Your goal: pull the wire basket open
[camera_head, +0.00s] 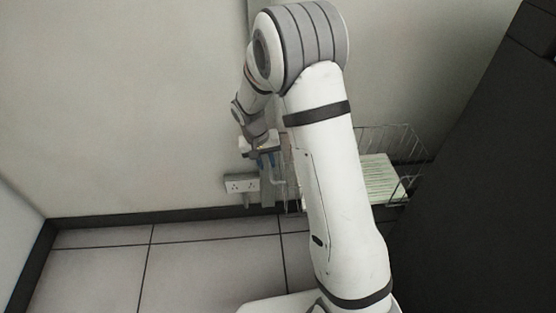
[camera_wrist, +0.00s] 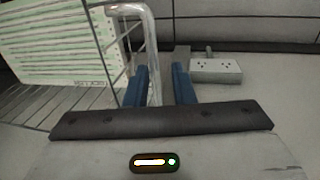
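The wire basket (camera_head: 413,150) is at the right in the head view, low against the wall, partly hidden behind my arm. A stack of green-striped punch cards (camera_head: 381,176) lies in it; the cards also show at upper left in the wrist view (camera_wrist: 55,45). A thick pale bent bar, the basket's handle (camera_wrist: 151,45), runs down between the two blue fingers of my gripper (camera_wrist: 161,78). The fingers stand apart, with a gap visible beside the bar, so the gripper is open around it. In the head view my gripper (camera_head: 265,161) is at the basket's left end.
A dark cabinet (camera_head: 490,190) stands at the right. The tiled floor (camera_head: 200,265) at left is clear.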

